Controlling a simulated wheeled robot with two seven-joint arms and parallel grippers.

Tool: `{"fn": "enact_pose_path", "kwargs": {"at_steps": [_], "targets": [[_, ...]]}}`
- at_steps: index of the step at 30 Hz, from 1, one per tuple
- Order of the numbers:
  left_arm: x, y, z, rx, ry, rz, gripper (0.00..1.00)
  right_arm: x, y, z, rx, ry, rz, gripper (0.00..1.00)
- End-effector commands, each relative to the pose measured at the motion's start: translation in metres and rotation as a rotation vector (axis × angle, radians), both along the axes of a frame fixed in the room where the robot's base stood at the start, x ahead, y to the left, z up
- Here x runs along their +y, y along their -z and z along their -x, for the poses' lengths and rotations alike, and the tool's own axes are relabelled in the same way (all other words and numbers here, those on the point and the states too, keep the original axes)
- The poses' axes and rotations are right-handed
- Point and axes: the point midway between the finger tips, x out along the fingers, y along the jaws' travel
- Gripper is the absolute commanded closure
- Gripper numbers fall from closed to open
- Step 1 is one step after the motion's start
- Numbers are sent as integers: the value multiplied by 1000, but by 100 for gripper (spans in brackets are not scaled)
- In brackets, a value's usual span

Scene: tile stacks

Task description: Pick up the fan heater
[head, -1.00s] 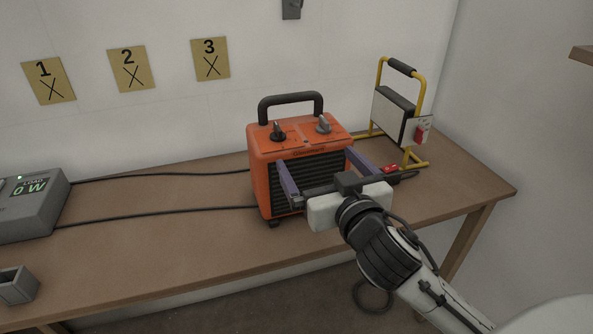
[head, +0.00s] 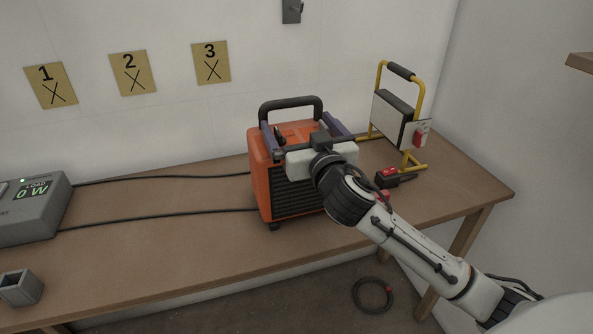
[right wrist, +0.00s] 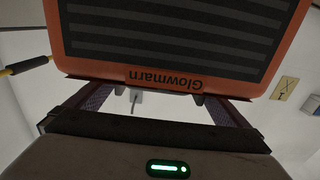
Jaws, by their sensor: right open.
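The fan heater (head: 262,185) is an orange box with a dark front grille and a black carry handle (head: 290,103) on top. It stands upright on the bench. My right gripper (head: 297,122) is open at the heater's top front, its two purple-grey fingers apart and reaching over the top toward the handle. The gripper body hides part of the top and front. In the right wrist view the heater's grille and upside-down "Glowmarn" label (right wrist: 153,79) fill the upper part, with the open fingers below. Contact with the handle cannot be told. My left gripper is not in view.
A yellow-framed work lamp (head: 383,112) stands right of the heater, near a red and black device (head: 392,178). A grey load meter (head: 30,208) reading 0 W and a small grey holder (head: 20,287) are at left. Two black cables (head: 155,221) run between meter and heater.

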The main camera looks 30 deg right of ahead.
Motion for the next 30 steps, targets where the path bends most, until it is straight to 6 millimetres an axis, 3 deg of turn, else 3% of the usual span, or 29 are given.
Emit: {"fn": "enact_pose_path", "kwargs": {"at_steps": [5,19,20,30], "targets": [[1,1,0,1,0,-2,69,0,0,0,0,-1,0,0],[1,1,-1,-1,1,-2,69,0,1,0,1,0,0,78],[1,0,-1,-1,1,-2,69,0,-9,0,-18,-1,4,78],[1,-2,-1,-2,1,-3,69,0,-20,0,-21,-1,4,78]]}}
